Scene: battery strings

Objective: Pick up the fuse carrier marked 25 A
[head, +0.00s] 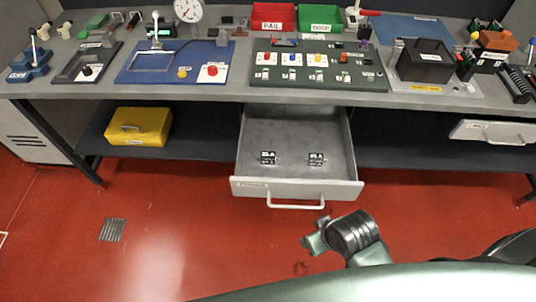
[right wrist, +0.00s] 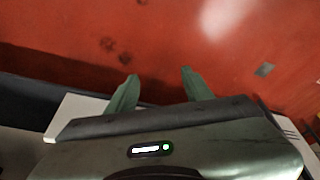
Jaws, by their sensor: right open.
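Two small black fuse carriers with white print lie apart in the open grey drawer (head: 297,120). One is the left fuse carrier (head: 268,158), the other the right fuse carrier (head: 316,159). Both prints end in "A", but the numbers are too small to read surely. My right gripper (head: 313,238) is in front of the drawer, beyond its handle and apart from the carriers. In the right wrist view its two green fingers (right wrist: 155,88) are spread with nothing between them, above the red floor. My left gripper is not in view.
The drawer's front panel and handle (head: 296,206) stand out from under the workbench (head: 210,91). A yellow box (head: 139,127) sits on the lower shelf. Panels, red and green bins and devices crowd the bench top.

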